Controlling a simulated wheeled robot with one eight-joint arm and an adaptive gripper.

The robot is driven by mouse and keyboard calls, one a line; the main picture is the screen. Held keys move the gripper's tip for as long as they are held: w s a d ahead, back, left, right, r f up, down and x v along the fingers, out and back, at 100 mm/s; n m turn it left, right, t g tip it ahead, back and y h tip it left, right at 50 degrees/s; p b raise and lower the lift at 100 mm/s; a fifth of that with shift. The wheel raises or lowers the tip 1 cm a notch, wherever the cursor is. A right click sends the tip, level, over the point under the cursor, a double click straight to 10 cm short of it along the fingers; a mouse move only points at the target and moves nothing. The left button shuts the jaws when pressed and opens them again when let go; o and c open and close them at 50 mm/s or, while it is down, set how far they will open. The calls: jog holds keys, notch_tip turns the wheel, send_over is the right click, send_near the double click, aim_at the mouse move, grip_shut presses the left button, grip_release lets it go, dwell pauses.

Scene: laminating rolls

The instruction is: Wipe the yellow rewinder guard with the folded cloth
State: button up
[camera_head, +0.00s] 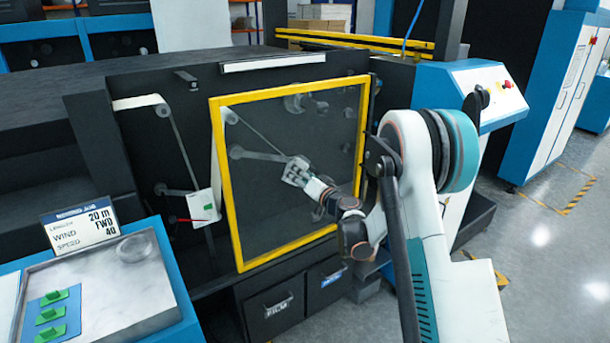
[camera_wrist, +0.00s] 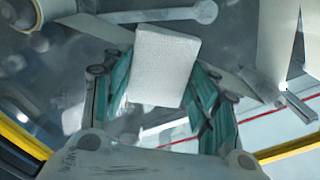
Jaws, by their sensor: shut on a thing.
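The rewinder guard is a clear panel in a yellow frame (camera_head: 232,190) on the front of the dark machine. Its yellow frame also shows along the bottom of the wrist view (camera_wrist: 290,149). My gripper (camera_head: 298,172) is in front of the panel, near its middle right. In the wrist view my gripper (camera_wrist: 160,92) is shut on the folded cloth (camera_wrist: 165,66), a white textured pad between its green-padded fingers. The cloth faces the panel; I cannot tell whether it touches. In the head view the cloth is small and hard to tell from the fingers.
Behind the panel are rollers and arms (camera_head: 262,155). A blue-edged tray (camera_head: 120,290) with green pieces and a display sign (camera_head: 82,224) stand at lower left. A blue and white control console (camera_head: 480,85) stands right of the guard. Open floor (camera_head: 540,240) lies at right.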

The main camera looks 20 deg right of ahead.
jog(key=a, duration=0.2)
jog(key=s+a, duration=0.1)
jog(key=a, duration=0.1)
jog(key=shift+s, duration=0.15)
dwell(0.4)
jog(key=v, duration=0.6)
jog(key=shift+s+d, duration=0.1)
dwell(0.4)
jog(key=shift+v, duration=1.4)
jog(key=shift+d+r, duration=0.1)
